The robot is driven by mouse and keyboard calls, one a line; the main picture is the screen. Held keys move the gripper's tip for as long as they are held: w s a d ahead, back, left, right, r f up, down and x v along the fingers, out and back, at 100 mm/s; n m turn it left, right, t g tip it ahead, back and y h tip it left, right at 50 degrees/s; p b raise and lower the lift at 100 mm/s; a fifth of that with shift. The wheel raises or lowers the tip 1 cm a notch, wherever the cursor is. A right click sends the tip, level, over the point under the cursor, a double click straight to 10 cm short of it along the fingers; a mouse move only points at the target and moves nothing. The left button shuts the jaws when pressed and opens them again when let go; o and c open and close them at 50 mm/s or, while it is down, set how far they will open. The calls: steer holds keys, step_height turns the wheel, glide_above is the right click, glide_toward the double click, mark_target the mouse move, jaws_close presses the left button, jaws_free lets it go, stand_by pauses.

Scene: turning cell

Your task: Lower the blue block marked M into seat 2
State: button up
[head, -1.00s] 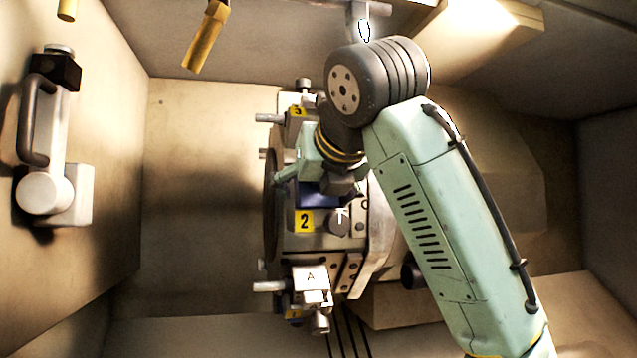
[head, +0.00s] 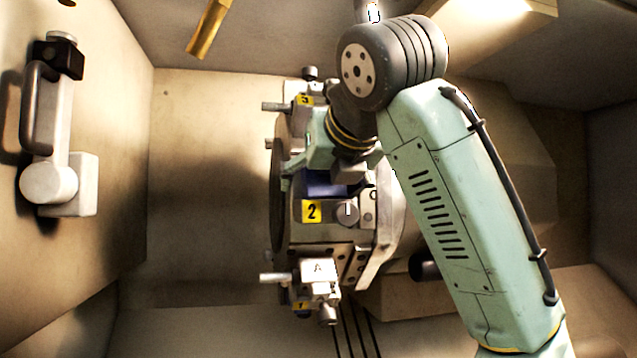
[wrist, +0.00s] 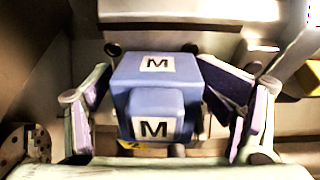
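The blue block marked M (wrist: 157,98) shows two white M labels in the wrist view, one on its larger body and one on a smaller step. In the head view its dark blue side (head: 322,186) shows just above the yellow 2 label of seat 2 (head: 312,211) on the round fixture. It looks level in the seat; its underside is hidden. My gripper (wrist: 170,105) is open, its fingers splayed on either side of the block, with a gap visible at the left finger. In the head view my gripper (head: 320,155) is over the block, partly hidden by my wrist.
A grey block marked A (head: 319,269) sits lower on the fixture, and a yellow 3 label (head: 305,100) marks a position above. Side pins and a knob (head: 346,213) stick out nearby. A handle (head: 40,120) is on the left wall. The space left of the fixture is clear.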

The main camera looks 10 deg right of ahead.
steer(key=v, duration=1.1)
steer(key=shift+s+a+r, duration=0.1)
